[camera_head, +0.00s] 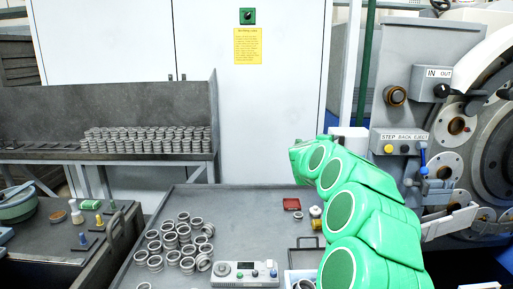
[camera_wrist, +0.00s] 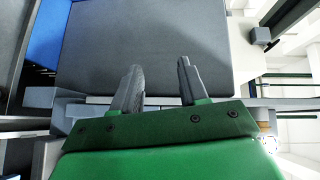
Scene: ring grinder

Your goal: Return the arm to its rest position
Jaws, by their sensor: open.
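My green arm (camera_head: 352,213) rises at the right of the table in the head view and bends over toward the left at its top. My gripper does not show clearly in that view. In the wrist view my gripper (camera_wrist: 157,85) has its two grey fingers apart, with nothing between them. A plain grey surface (camera_wrist: 150,40) fills the view beyond the fingertips.
Many rings stand in rows on a back shelf (camera_head: 110,158). The grinder (camera_head: 490,140) stands close to my arm's right.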

